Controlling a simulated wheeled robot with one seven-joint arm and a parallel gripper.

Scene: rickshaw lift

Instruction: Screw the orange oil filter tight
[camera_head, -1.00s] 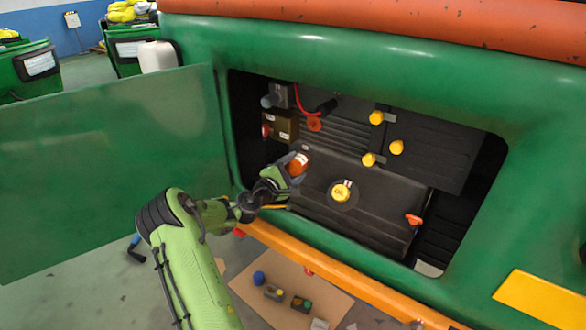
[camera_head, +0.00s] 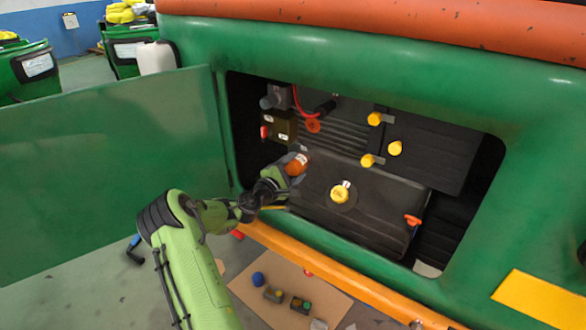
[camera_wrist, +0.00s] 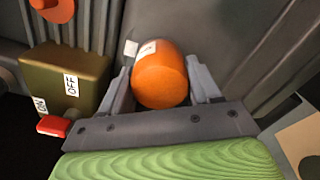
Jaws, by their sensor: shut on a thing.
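The orange oil filter (camera_head: 295,165) is inside the open engine bay, toward its left side. It is a short orange cylinder with a white label. In the wrist view the filter (camera_wrist: 160,80) sits between the two grey fingers of my gripper (camera_wrist: 163,88). My gripper (camera_head: 284,172) reaches in from the lower left and is shut on the filter. The far end of the filter, where it meets the machine, is hidden.
An olive box (camera_wrist: 65,80) with ON and OFF labels and a red switch (camera_wrist: 53,126) is close left of my gripper. A black tank with a yellow cap (camera_head: 340,193) lies to the right. The green door (camera_head: 110,170) stands open. An orange rail (camera_head: 330,270) runs below.

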